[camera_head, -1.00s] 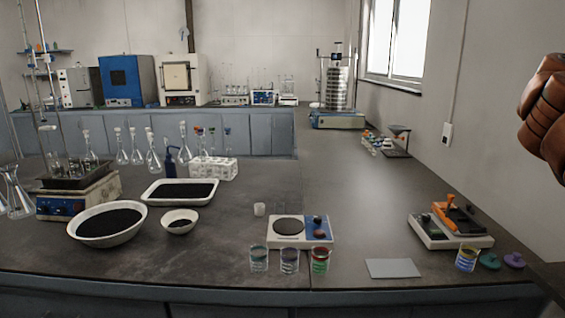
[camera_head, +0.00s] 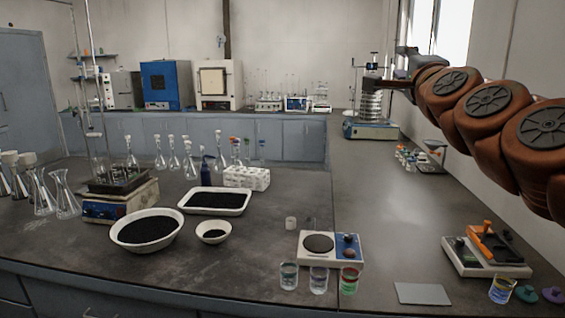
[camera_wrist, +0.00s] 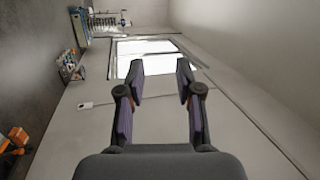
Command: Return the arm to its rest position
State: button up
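My arm, orange-brown with dark joint caps, reaches in from the right edge in the head view, raised above the bench. My gripper (camera_head: 375,84) is at its far end, in front of the sieve shaker's upper part in the picture. In the wrist view my gripper (camera_wrist: 159,82) has its two fingers spread wide apart with nothing between them. Beyond the fingers are the wall and the bright window (camera_wrist: 145,58). The sieve shaker (camera_head: 371,130), a metal sieve stack on a blue base, stands at the back of the bench, partly hidden by my gripper.
The bench (camera_head: 365,210) holds a hotplate (camera_head: 331,248), several beakers (camera_head: 318,280), a grey plate (camera_head: 422,293) and an orange-topped device (camera_head: 487,250). Trays and flasks stand left. The right wall (camera_head: 500,85) is close to my arm. The bench's middle strip is clear.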

jog(key=s+a+f+n+g+y+p, duration=0.1)
jog(key=s+a+f+n+g+y, duration=0.15)
jog(key=a+f+n, duration=0.4)
jog(key=s+a+f+n+g+y+p, duration=0.1)
jog(key=s+a+f+n+g, duration=0.2)
jog(key=f, duration=0.7)
jog(key=s+a+f+n+g+y+p, duration=0.1)
jog(key=s+a+f+n+g+y, duration=0.15)
jog(key=a+f+g, duration=0.5)
jog(key=s+d+f+n+g+h+p, duration=0.2)
jog(key=s+d+f+n+g, duration=0.15)
jog(key=s+f, duration=1.1)
jog(key=s+d+f+n+g+h, duration=0.1)
jog(key=s+d+f+g, duration=0.1)
jog(key=s, duration=0.5)
jog(key=s+d+f+n+g+h, duration=0.1)
jog(key=s+f+g, duration=0.3)
jog(key=s, duration=0.4)
jog(key=shift+s+d+p, duration=0.15)
jog(key=shift+d+p, duration=0.3)
jog(key=shift+d, duration=0.45)
jog(key=shift+a+f+n, duration=0.1)
jog(key=shift+n, duration=0.15)
